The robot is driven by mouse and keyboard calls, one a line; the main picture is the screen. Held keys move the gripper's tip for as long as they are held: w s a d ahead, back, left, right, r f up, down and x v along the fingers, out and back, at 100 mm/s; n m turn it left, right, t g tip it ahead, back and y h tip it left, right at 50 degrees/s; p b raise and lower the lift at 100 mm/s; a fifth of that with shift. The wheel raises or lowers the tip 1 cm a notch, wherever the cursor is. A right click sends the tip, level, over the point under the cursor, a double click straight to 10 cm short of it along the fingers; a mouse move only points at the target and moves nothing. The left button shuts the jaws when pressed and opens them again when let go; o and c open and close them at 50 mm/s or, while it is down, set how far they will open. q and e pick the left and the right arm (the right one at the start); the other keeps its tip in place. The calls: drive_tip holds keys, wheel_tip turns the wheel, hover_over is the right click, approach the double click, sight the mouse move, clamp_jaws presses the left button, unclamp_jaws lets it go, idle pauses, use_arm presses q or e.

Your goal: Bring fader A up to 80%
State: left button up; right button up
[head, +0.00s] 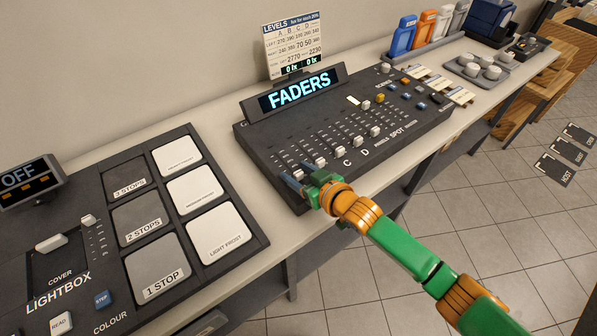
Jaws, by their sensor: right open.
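The dark fader console (262,150) stands on the bench with its display reading FADERS. A row of white fader caps runs along its lower part. The C cap (338,153) and D cap (357,141) sit low in their slots. A cap left of C, probably B (320,162), is beside my right gripper (291,178). My right gripper is open at the console's front left corner, fingers around the spot where fader A appears to be. Fader A's cap and the A and B labels are mostly hidden by the gripper. My left gripper is out of view.
A levels card (294,45) stands behind the console. The lightbox panel (190,205) lies to the left. Bottles (425,28), a grey tray with white knobs (478,70) and other gear fill the bench at the back right.

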clamp_jaws()
idle(1.3)
